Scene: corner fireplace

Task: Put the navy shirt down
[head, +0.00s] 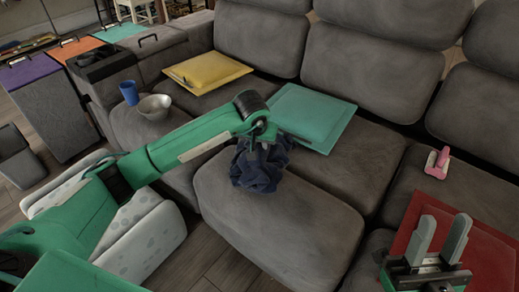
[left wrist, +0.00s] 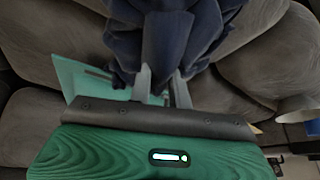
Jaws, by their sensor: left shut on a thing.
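The navy shirt (head: 258,170) is a crumpled dark blue bundle at the front of the grey sofa's middle seat. My left gripper (head: 262,147) is above it and shut on it. In the left wrist view the shirt (left wrist: 170,35) bunches between and beyond the two grey fingers (left wrist: 160,85). The shirt's lower part is at or close to the seat cushion; I cannot tell whether it bears on it. My right gripper (head: 441,240) is at the lower right over a red folder-like thing, its two grey fingers apart and nothing between them.
A teal flat cushion (head: 312,115) lies just behind the shirt, a yellow one (head: 207,72) further left. A blue cup (head: 129,92) and a grey bowl (head: 154,106) stand on the left seat. A pink object (head: 437,162) lies at right. The seat front right of the shirt is clear.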

